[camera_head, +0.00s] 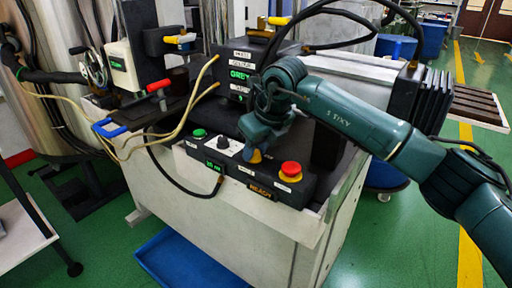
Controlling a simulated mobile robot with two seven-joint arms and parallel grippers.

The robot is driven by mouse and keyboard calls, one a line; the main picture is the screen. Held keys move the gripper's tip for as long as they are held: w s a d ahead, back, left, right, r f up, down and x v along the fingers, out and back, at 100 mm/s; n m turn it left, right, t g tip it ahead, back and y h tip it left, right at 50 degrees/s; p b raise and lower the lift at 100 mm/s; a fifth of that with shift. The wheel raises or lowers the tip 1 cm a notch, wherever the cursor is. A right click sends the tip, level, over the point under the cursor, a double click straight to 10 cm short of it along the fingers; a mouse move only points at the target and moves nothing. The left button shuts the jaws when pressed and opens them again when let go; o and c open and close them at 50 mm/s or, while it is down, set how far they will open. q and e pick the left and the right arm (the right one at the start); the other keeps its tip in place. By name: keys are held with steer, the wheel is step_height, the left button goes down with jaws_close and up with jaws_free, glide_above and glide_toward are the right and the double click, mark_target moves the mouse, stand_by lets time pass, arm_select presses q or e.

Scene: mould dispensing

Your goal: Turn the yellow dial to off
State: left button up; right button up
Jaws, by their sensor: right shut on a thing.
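The yellow dial (255,156) sits on the dark control panel at the front edge of the machine, between a black knob and a red button. Only its lower part shows; the rest is hidden by my right gripper (255,146). My right arm comes in from the right, and the gripper points down with its fingers shut on the dial. The dial's pointer direction cannot be made out. My left gripper is not in view.
On the same panel are a green button (199,133), a black knob (223,142) and a red button (291,171) close right of the dial. A black display box (239,76) and yellow hoses stand behind. A blue tray (188,262) lies on the floor.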

steer(key=n, duration=0.2)
steer(key=n+g+y+p, duration=0.1)
steer(key=n, duration=0.1)
steer(key=shift+w+d+r+n, duration=0.1)
steer(key=shift+d+n, duration=0.05)
steer(key=shift+n, duration=0.15)
steer(key=shift+n+g+y, duration=0.3)
steer(key=shift+n+g, duration=0.2)
steer(key=shift+n, duration=0.4)
steer(key=shift+w+n+g+p, duration=0.1)
steer(key=shift+n+g+p, duration=0.2)
steer(key=shift+n+p, duration=0.45)
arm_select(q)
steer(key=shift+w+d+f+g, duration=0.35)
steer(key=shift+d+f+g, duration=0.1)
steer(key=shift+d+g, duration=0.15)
arm_select(e)
steer(key=shift+w+n+g, duration=0.1)
steer(key=shift+n+g, duration=0.6)
steer(key=shift+n, duration=1.25)
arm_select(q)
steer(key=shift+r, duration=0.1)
arm_select(e)
steer(key=o, duration=1)
steer(key=shift+c, duration=0.2)
